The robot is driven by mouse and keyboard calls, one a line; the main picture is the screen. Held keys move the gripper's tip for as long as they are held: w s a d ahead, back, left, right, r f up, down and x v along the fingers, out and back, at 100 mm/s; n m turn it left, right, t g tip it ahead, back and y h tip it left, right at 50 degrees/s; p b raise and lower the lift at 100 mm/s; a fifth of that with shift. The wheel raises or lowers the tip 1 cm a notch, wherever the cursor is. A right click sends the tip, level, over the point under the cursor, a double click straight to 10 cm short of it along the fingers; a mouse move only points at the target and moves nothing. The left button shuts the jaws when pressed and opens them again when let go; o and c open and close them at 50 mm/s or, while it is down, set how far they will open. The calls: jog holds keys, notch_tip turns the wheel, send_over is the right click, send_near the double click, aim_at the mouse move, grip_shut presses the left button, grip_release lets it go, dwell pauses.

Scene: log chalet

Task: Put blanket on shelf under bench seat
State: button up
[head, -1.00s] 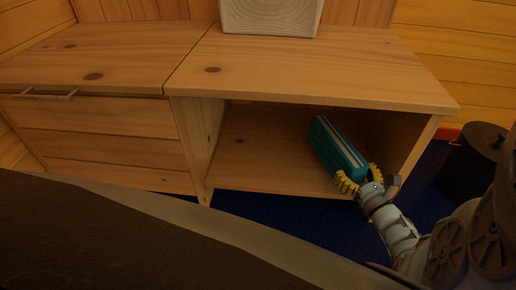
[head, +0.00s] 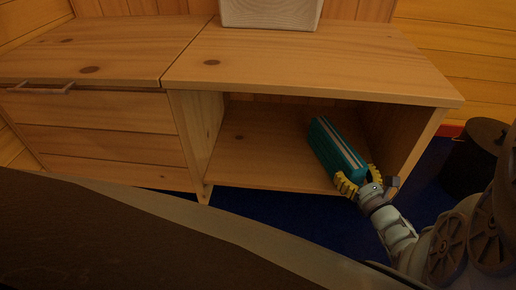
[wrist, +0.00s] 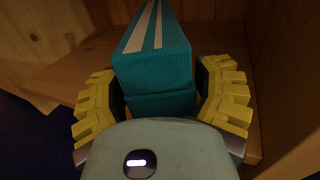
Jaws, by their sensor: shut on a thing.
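The blanket (head: 335,149) is a folded teal block with pale stripes, inside the open shelf space under the bench seat, toward its right side. Its near end is between the yellow fingers of my gripper (head: 358,181), which is shut on it at the shelf's front edge. In the wrist view the blanket (wrist: 152,60) extends away between both fingers of my gripper (wrist: 163,98). The shelf (head: 250,160) is a wooden board below the bench seat (head: 310,62). Whether the blanket's underside touches the shelf is hard to tell.
A wooden drawer unit (head: 100,125) adjoins on the left. A dark round container (head: 475,155) stands on the blue floor at the right. The shelf's left part is empty.

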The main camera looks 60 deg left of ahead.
jog(key=shift+f+b, duration=0.3)
jog(key=shift+f, duration=0.05)
jog(key=o, duration=1.2)
jog(key=shift+o, duration=0.2)
